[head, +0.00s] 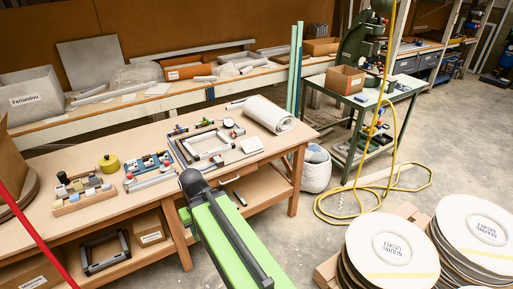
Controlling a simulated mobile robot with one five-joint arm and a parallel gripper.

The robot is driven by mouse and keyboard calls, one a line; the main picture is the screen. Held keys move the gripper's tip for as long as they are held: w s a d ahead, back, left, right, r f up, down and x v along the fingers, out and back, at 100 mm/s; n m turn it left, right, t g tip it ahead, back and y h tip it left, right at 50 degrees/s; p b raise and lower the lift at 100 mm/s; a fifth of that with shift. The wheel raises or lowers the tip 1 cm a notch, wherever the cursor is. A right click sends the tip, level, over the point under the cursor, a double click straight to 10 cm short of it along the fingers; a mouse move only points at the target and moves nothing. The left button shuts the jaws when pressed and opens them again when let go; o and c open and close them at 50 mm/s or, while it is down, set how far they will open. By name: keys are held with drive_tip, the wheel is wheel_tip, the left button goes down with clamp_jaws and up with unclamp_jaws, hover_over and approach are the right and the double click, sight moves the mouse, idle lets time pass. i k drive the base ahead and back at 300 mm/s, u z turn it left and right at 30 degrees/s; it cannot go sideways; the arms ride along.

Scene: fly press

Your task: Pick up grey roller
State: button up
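I cannot tell for sure which thing is the grey roller. A light grey cylinder (150,181) lies at the front of a small blue-and-grey rack of parts on the wooden workbench (120,215). A larger pale grey roll (268,114) lies at the back right of the bench. My green arm reaches up from the bottom middle, and its dark end, my gripper (190,181), is over the bench's front edge, right of the small cylinder. The fingers cannot be made out, and nothing shows held in it.
A metal frame (207,145), a yellow tape roll (109,163) and a wooden block rack (84,195) are on the bench. Stacked reels (390,248) stand at right. A yellow hose (345,214) lies on the floor. A red bar crosses the left edge.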

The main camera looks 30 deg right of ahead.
sight(165, 156)
drive_tip(key=u, duration=0.05)
drive_tip(key=k, duration=0.5)
drive_tip(key=z, duration=0.85)
drive_tip(key=i, duration=1.35)
drive_tip(key=u, duration=1.3)
